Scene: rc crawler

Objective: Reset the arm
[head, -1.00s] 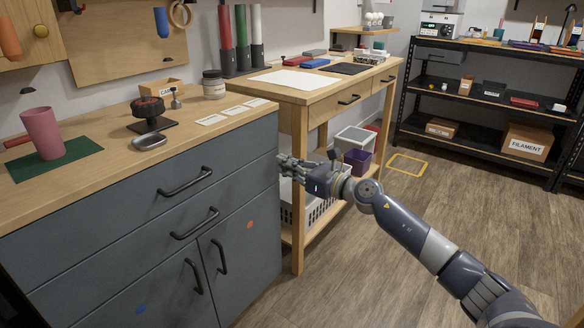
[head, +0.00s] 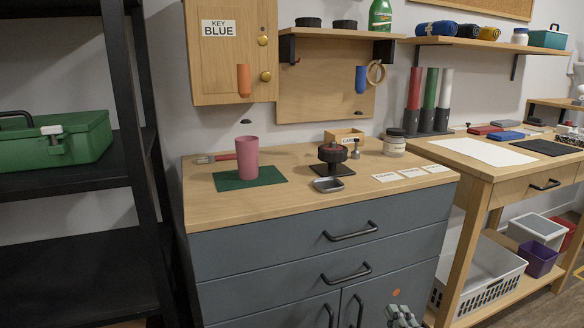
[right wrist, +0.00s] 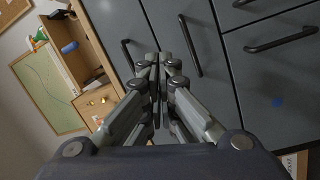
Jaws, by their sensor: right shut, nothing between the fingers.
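My right gripper (head: 404,316) shows only in part at the bottom edge of the head view, in front of the grey cabinet (head: 330,245). In the right wrist view its fingers (right wrist: 160,62) are together and hold nothing. They point toward the cabinet's dark front (right wrist: 255,65) and its handles. The rest of the right arm is out of the head view. My left gripper is in neither view.
On the cabinet's wooden top stand a pink cup (head: 247,158) on a green mat (head: 222,182), a black round device (head: 332,156), a metal dish (head: 328,184) and a jar (head: 394,143). A black shelf (head: 75,245) with a green toolbox (head: 60,140) is left. A workbench (head: 480,166) is right.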

